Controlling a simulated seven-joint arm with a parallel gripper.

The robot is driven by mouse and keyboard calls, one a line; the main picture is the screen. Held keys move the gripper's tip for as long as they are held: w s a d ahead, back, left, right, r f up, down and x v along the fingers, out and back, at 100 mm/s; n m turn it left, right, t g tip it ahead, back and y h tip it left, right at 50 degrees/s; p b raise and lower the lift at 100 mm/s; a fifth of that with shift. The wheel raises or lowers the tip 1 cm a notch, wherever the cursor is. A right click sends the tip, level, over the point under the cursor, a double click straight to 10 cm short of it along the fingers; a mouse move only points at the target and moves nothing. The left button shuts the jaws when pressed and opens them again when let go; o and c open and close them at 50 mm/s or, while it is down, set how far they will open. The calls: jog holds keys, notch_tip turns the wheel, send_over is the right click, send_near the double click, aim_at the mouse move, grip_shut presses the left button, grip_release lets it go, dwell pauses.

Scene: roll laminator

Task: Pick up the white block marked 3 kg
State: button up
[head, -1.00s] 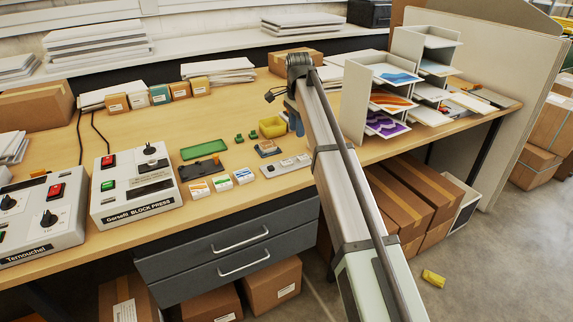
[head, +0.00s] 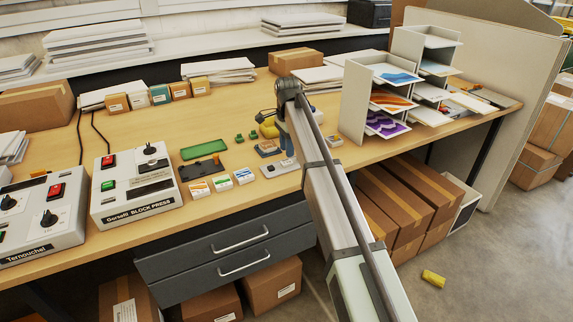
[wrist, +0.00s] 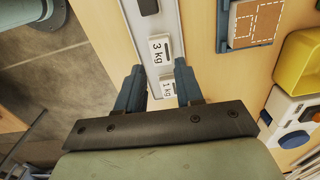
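In the wrist view, the white block marked 3 kg (wrist: 160,48) sits in a pale narrow holder (wrist: 137,22), just beyond my fingertips. A white block marked 1 kg (wrist: 168,88) is beside it, between my fingers and nearer my palm. My gripper (wrist: 158,66) is open, with its two blue fingers apart and nothing held. In the head view my gripper (head: 287,145) is over the holder (head: 282,168) near the table's front edge. The marks on the blocks cannot be read there, and my fingers partly hide the area.
A yellow bin (wrist: 303,62) and a tray with a brown dashed pad (wrist: 254,22) lie right of the holder. In the head view, coloured cards (head: 222,183) and a green tray (head: 203,149) lie left. A paper rack (head: 355,100) stands right.

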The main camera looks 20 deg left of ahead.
aim_at(286, 162)
jog(key=shift+a+f, duration=0.1)
jog(key=shift+f, duration=2.4)
grip_shut()
jog(key=shift+r, duration=0.1)
